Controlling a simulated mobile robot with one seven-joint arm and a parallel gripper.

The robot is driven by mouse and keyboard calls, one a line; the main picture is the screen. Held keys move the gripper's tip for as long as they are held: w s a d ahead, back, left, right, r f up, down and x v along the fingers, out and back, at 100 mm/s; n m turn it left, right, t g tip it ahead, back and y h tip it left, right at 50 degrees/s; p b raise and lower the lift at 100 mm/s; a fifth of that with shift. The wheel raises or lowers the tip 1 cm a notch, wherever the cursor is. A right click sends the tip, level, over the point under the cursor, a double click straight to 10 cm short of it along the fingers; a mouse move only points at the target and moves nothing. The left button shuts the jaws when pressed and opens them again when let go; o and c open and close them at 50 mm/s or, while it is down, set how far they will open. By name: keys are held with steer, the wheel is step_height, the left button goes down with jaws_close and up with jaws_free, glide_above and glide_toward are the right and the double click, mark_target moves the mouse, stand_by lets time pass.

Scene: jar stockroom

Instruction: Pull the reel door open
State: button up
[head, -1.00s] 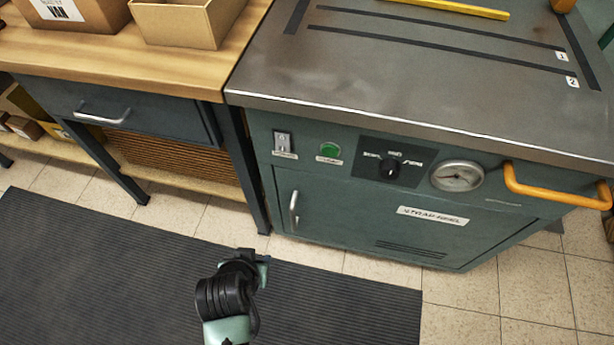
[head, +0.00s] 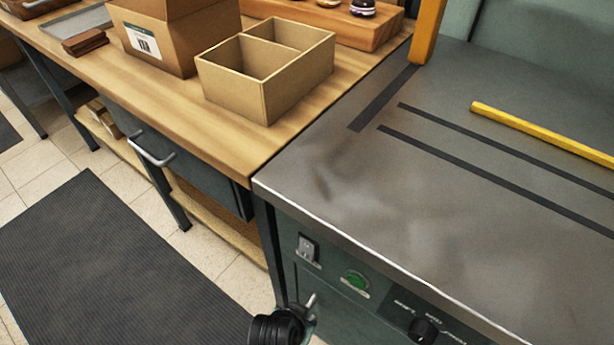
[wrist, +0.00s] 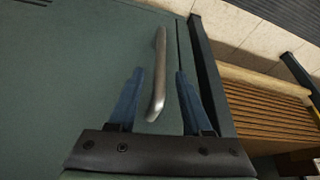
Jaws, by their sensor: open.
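The reel door is the dark green front panel (wrist: 70,70) of the strapping machine, and it looks shut. Its upright silver bar handle (wrist: 159,75) lies between my two blue fingers in the wrist view. My gripper (wrist: 157,85) is open around the handle's near end, with a gap on each side. In the head view the handle's top (head: 310,301) shows just above my dark wrist at the bottom edge. My fingers are mostly hidden there, and most of the door is out of frame.
Above the door are a switch (head: 307,248), a green button (head: 355,284) and a black knob (head: 423,330). A wooden bench (head: 190,125) with a drawer handle (head: 150,152) adjoins at left. A dark mat (head: 110,265) covers clear floor.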

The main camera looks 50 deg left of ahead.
steer(key=b+x, duration=0.2)
steer(key=x, duration=0.4)
steer(key=shift+w+a+f+b, duration=0.1)
steer(key=shift+w+f+b, duration=0.05)
steer(key=shift+b, duration=0.15)
steer(key=shift+c, duration=0.2)
jaws_close()
stand_by(0.9)
